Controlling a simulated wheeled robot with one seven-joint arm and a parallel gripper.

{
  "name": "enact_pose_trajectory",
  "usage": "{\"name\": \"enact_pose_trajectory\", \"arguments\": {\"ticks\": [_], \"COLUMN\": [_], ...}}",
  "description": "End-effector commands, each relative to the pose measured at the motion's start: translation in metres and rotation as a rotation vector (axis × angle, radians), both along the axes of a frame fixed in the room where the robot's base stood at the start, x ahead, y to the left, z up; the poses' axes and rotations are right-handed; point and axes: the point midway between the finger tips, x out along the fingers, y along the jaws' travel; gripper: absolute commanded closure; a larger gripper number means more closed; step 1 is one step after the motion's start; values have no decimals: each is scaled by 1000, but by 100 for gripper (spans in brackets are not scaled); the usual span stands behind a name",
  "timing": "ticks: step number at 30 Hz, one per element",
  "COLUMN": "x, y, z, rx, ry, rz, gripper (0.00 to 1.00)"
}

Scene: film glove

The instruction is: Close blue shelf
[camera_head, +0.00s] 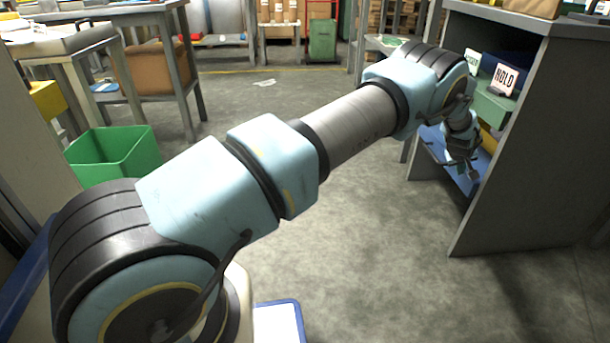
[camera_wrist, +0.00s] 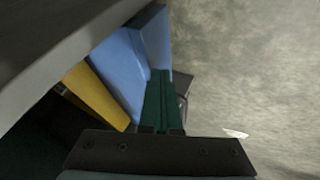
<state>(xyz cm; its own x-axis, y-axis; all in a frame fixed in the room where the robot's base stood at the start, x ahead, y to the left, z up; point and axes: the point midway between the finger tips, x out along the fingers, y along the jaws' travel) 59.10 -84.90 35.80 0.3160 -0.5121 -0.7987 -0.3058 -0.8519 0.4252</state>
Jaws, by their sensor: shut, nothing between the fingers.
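The blue shelf (camera_head: 470,178) sits low in the grey cabinet at the right and sticks out of its front. In the wrist view the blue shelf (camera_wrist: 132,62) is a blue panel at the upper middle, extending out past a yellow part. My gripper (camera_head: 458,166) is beside the shelf's outer end, partly hidden by my own wrist in the head view. In the wrist view my gripper (camera_wrist: 160,76) has its two dark green fingers together and empty, overlapping the shelf's right edge. I cannot tell whether they touch it.
A yellow shelf (camera_wrist: 97,92) and a green drawer (camera_head: 492,106) are in the same grey cabinet (camera_head: 530,150). A "HOLD" sign (camera_head: 504,79) stands above the drawer. A green bin (camera_head: 115,155) stands at the left. The floor in front of the cabinet is clear.

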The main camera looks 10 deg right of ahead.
Motion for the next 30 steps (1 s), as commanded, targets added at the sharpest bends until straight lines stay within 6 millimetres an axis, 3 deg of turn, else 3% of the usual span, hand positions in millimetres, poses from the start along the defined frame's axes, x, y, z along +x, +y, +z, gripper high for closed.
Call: {"name": "enact_pose_trajectory", "arguments": {"ticks": [30], "x": [1], "y": [0], "z": [3], "rx": [-10], "ry": [0], "rz": [-3], "gripper": [100]}}
